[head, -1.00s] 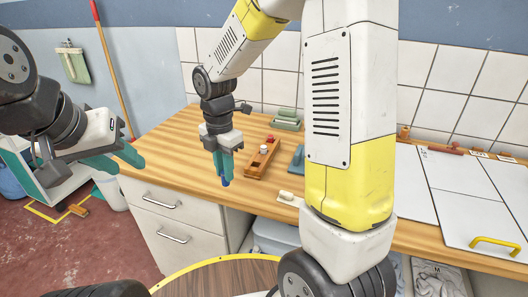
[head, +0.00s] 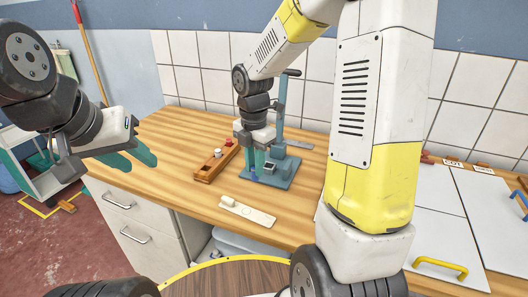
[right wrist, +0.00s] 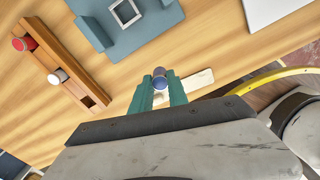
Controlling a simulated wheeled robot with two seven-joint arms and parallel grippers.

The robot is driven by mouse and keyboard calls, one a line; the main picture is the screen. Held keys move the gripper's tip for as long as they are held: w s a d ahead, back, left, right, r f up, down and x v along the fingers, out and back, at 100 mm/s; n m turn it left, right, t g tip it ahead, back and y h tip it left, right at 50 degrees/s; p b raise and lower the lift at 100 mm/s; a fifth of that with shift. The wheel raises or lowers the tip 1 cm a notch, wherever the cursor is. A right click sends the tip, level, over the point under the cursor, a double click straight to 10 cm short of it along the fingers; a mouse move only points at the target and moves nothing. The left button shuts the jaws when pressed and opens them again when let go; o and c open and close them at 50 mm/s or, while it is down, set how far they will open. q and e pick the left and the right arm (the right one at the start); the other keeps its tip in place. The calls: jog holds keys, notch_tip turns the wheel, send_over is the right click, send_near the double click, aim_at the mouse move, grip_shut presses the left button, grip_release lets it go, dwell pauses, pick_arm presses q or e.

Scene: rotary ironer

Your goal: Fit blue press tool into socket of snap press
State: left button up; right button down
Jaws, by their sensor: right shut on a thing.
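The blue press tool (right wrist: 159,83) is held between the teal fingertips of my right gripper (right wrist: 160,92), which is shut on it. In the head view the right gripper (head: 257,163) points down at the near left part of the snap press (head: 281,108), a blue-grey stand with a black lever handle. The blue tool (head: 254,178) shows just below the fingers there. In the right wrist view a pale square frame, apparently the socket (right wrist: 125,13), is on the press base (right wrist: 118,39), ahead of and apart from the tool. My left gripper (head: 130,158) is open and empty at the left.
A wooden rack (head: 208,171) holding a red and a white tool stands left of the press; one slot (right wrist: 95,102) is empty. A pale strip (head: 248,211) lies near the counter's front edge.

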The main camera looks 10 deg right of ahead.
jog(key=w+d, duration=0.2)
jog(key=w, duration=0.1)
jog(key=w+d, duration=0.2)
jog(key=w, duration=0.1)
jog(key=w+d+f, duration=0.1)
jog(key=w+d, duration=0.1)
jog(key=w, duration=0.1)
jog(key=shift+d+f, duration=0.1)
jog(key=shift+d, duration=0.05)
jog(key=shift+f, duration=1.7)
jog(key=c, duration=1.3)
grip_release()
jog(key=shift+f, duration=0.15)
